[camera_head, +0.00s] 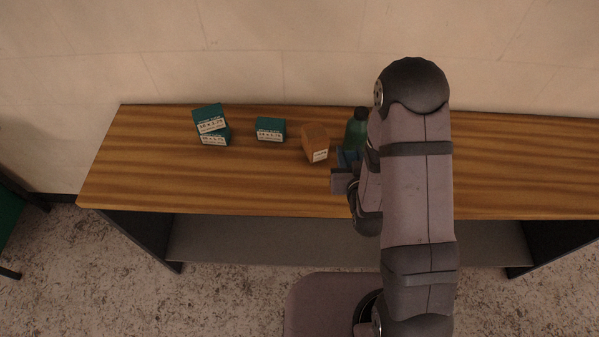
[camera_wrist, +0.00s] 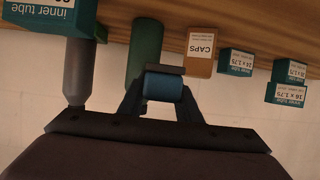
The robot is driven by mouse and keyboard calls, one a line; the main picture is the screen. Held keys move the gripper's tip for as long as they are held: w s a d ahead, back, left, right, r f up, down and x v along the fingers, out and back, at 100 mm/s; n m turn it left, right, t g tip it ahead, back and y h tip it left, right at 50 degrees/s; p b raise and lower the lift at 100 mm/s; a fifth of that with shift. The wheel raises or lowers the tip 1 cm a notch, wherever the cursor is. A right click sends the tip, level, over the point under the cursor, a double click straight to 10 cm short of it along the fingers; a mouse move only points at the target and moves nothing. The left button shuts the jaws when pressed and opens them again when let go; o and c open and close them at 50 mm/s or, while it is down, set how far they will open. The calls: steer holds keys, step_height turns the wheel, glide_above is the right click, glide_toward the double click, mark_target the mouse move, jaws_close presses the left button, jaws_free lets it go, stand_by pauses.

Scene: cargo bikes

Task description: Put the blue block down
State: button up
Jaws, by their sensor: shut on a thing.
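The blue block (camera_wrist: 163,88) sits between the fingers of my gripper (camera_wrist: 164,96) in the wrist view. My gripper is shut on it. In the head view, my gripper (camera_head: 345,172) is over the front half of the bench, right of the brown box, and my arm hides part of it. Only a small bluish patch of the block (camera_head: 347,157) shows there. I cannot tell whether the block touches the bench top.
The wooden bench (camera_head: 250,190) has free room at its front left. A brown caps box (camera_head: 315,143), a green bottle (camera_head: 355,130), a teal box (camera_head: 270,129) and two stacked teal boxes (camera_head: 211,124) stand on it. The wrist view adds a grey bottle-like thing (camera_wrist: 78,70) and another teal box (camera_wrist: 50,14).

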steer(key=a+r+n+g+y+b, duration=0.1)
steer(key=a+r+n+y+b, duration=0.15)
steer(key=a, duration=0.85)
steer(key=a+r+n+y+b, duration=0.2)
steer(key=a+r+y+b, duration=0.15)
steer(key=a, duration=0.75)
steer(key=h, duration=0.2)
glide_above(278, 177)
steer(key=shift+f, duration=3.35)
steer(key=shift+m, duration=0.45)
steer(key=shift+f, duration=2.5)
steer(key=shift+f+p, duration=0.1)
steer(key=shift+p, duration=0.2)
steer(key=shift+f+p, duration=0.35)
steer(key=shift+f, duration=1.45)
